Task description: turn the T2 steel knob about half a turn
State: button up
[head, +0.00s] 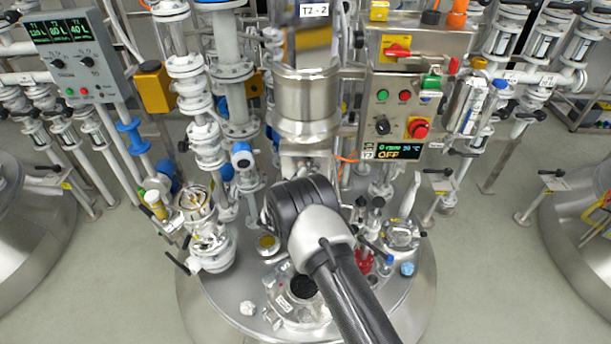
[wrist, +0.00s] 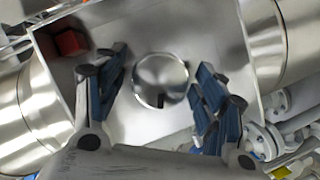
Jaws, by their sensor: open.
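The round steel knob (wrist: 160,76) sits on a flat steel plate (wrist: 185,28) in the middle of the wrist view. A small dark mark shows at its lower edge. My gripper (wrist: 161,68) is open, with one blue-padded finger on each side of the knob. A gap shows between the knob and each finger, so the fingers do not grip it. In the head view my arm reaches in front of the steel column under the T2 sign (head: 314,10), and the knob and my fingertips are hidden there.
A red block (wrist: 70,42) is at the upper left of the plate in the wrist view. In the head view, a control panel (head: 403,110) reading OFF stands right of the column. White pipes and valves (head: 196,110) crowd the left side. Several fittings stand on the vessel lid around my arm.

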jog(key=shift+w+d, duration=0.15)
jog(key=shift+w, duration=0.2)
jog(key=shift+c, duration=0.4)
jog(key=c, duration=0.9)
jog(key=shift+o, duration=0.2)
jog(key=shift+m+g+y+b, duration=0.45)
jog(key=shift+m+y, duration=0.85)
jog(key=shift+m, duration=0.9)
